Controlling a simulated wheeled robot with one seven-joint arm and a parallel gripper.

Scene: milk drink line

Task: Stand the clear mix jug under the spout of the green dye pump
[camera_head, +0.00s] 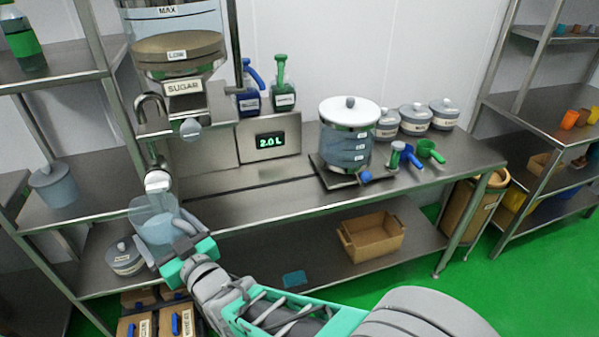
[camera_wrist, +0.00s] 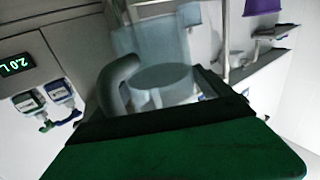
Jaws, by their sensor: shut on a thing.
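The clear mix jug (camera_head: 153,224) is bluish and see-through. My gripper (camera_head: 182,245) is shut on it and holds it at the left end of the steel bench, just below a metal tap. In the wrist view, the jug (camera_wrist: 165,50) is tilted in the picture, with its curved grey handle (camera_wrist: 112,88) on the left. The grip point is partly hidden by my gripper (camera_wrist: 150,115). The green dye pump (camera_head: 282,88) stands at the back of the bench, right of a blue pump (camera_head: 249,95). It also shows small in the wrist view (camera_wrist: 28,102).
A sugar hopper (camera_head: 180,50) hangs above the jug. A 2.0 L display (camera_head: 271,142) stands before the pumps. A lidded clear tank (camera_head: 347,140), several grey tubs and green and blue scoops (camera_head: 430,151) fill the right. Bench front between jug and tank is clear.

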